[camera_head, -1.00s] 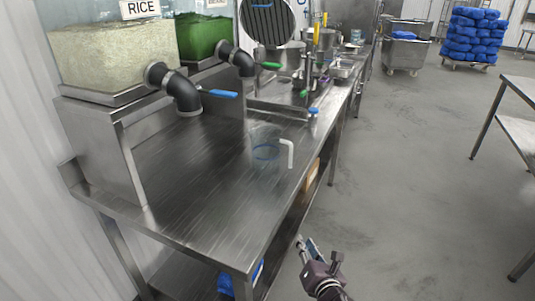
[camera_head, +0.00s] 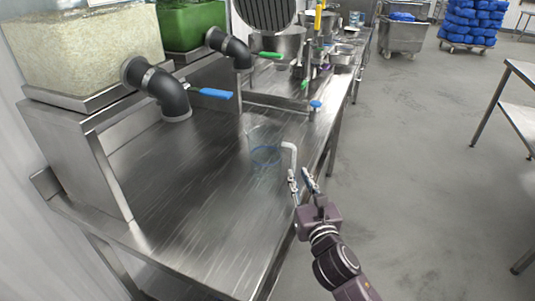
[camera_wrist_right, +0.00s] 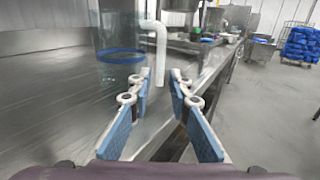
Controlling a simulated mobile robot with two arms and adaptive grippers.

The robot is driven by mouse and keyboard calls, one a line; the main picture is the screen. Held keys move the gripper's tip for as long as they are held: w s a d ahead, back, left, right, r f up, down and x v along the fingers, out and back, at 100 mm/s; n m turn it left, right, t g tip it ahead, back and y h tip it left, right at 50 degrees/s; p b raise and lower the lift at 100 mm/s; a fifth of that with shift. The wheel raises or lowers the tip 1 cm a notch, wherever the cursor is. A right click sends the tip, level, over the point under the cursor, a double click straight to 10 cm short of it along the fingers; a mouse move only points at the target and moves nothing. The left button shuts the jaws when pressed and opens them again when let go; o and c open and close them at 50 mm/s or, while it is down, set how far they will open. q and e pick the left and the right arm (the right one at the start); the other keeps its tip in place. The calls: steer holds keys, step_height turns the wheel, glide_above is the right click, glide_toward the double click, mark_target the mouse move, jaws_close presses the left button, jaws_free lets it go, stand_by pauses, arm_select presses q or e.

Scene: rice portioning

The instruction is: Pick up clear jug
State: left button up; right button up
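The clear jug (camera_head: 265,150) stands upright on the steel table, with a blue band around it and a white handle (camera_head: 289,158) on its right side. My right gripper (camera_head: 303,176) is open, just in front of the handle at the table's right edge. In the right wrist view the fingers (camera_wrist_right: 164,85) are apart and empty, with the handle (camera_wrist_right: 159,48) beyond their tips and the jug (camera_wrist_right: 119,60) to the left. A gap to the handle seems to remain there. My left gripper is not in view.
The steel table (camera_head: 190,215) is bare in front of the jug. A rice container (camera_head: 80,50) and a green-filled container (camera_head: 190,25) stand at the back left, with outlet pipes and a blue valve handle (camera_head: 212,93). Open floor lies right.

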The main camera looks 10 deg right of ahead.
mark_target(294, 167)
steer(key=shift+w+r, duration=0.1)
steer(key=shift+w, duration=0.95)
steer(key=shift+w+f, duration=0.25)
steer(key=shift+w, duration=0.95)
steer(key=shift+w+p, duration=0.3)
steer(key=shift+w, duration=0.4)
jaws_close()
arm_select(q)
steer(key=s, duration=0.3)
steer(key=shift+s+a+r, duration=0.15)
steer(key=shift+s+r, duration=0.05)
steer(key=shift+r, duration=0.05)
